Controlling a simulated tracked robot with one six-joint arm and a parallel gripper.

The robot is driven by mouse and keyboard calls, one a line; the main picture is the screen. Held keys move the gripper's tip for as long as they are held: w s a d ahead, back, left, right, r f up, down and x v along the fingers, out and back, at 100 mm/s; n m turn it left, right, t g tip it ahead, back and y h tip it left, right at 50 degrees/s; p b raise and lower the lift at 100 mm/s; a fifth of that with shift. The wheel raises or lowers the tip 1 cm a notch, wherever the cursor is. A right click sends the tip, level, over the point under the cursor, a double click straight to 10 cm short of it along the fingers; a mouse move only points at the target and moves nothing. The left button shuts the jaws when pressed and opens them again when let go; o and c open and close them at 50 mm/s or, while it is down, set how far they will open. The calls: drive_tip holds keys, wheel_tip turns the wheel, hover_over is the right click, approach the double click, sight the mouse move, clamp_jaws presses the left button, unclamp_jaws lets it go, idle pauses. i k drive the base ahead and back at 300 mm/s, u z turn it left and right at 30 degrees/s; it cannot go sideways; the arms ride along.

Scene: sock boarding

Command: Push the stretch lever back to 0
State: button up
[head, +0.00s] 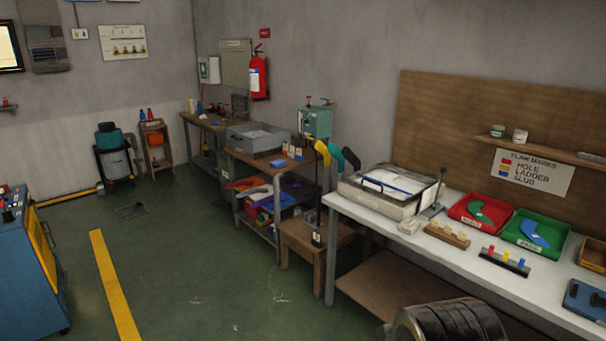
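A thin lever with a dark knob (443,170) rises from a small base on the white bench, just right of a grey box with a pale, sheet-like top (388,187). It looks like the stretch lever. It stands nearly upright, its top leaning slightly right. Any scale or 0 mark at its base is too small to read. My gripper is not in view.
The white bench (400,240) also holds a red tray (481,211), a green tray (535,230) and small coloured pegs on a block (504,261). A wooden stool (300,236) stands at its left end. Green floor (190,270) is clear left of it.

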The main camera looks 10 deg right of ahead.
sight(442, 169)
drive_tip(key=u, duration=0.1)
drive_tip(key=i, duration=1.7)
drive_tip(key=z, duration=0.6)
drive_tip(key=i, duration=0.7)
drive_tip(key=z, duration=0.95)
drive_tip(key=i, duration=0.75)
drive_tip(key=z, duration=0.4)
